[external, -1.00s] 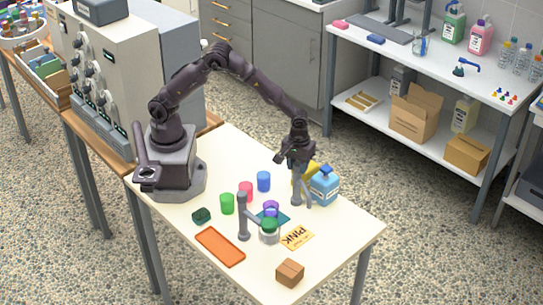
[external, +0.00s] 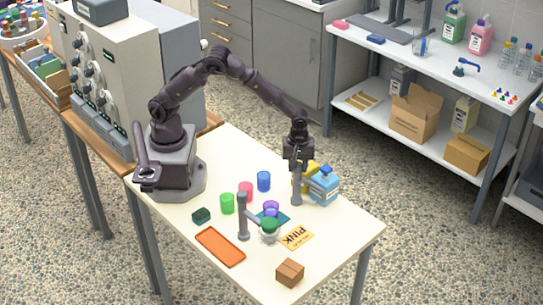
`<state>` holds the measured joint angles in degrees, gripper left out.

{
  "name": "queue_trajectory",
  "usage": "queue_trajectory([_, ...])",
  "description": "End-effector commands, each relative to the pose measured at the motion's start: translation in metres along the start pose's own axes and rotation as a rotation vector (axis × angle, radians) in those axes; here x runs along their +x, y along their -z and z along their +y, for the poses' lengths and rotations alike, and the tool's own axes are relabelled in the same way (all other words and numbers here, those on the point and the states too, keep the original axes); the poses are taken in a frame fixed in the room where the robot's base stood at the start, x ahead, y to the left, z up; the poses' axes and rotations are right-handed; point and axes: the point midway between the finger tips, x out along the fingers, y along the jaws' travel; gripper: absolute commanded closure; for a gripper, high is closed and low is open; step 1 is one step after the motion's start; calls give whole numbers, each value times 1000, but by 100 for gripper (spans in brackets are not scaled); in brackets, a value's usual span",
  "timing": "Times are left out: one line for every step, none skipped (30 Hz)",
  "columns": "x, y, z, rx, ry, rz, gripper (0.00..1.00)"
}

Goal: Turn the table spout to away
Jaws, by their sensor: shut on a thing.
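A grey upright post, the table spout (external: 297,191), stands on the white table in front of a blue pump bottle (external: 326,190). My gripper (external: 297,168) points down over the top of this post and is shut on it. My gripper hides the post's top. The spout's arm seems to reach toward the bottle side, but its exact direction is hard to tell. A second grey post (external: 243,220) stands nearer the front, with a short arm toward a green-topped jar (external: 269,233).
Green (external: 227,204), red (external: 246,191) and blue (external: 264,181) cups stand left of the spout. A yellow object (external: 311,172) is close behind it.

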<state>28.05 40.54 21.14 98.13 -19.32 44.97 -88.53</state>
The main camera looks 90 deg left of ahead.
Motion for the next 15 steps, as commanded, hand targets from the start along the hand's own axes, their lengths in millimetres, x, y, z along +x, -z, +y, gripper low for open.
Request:
queue_trajectory([-1,0,0,-5,0,-2,100])
queue_trajectory([-1,0,0,-5,0,-2,100])
queue_trajectory([-1,0,0,-5,0,-2,100])
queue_trajectory([-1,0,0,-5,0,-2,100])
queue_trajectory([-1,0,0,-5,0,-2,100])
queue_trajectory([-1,0,0,-5,0,-2,100])
queue_trajectory([-1,0,0,-5,0,-2,100])
queue_trajectory([-1,0,0,-5,0,-2,100])
queue_trajectory([-1,0,0,-5,0,-2,65])
queue_trajectory([-1,0,0,-5,0,-2,58])
queue_trajectory([-1,0,0,-5,0,-2,51])
queue_trajectory([0,0,0,-5,0,-2,42])
queue_trajectory([0,0,0,-4,0,-2,41])
queue_trajectory([0,0,0,-4,0,-2,41])
queue_trajectory([0,0,0,-3,0,-1,41])
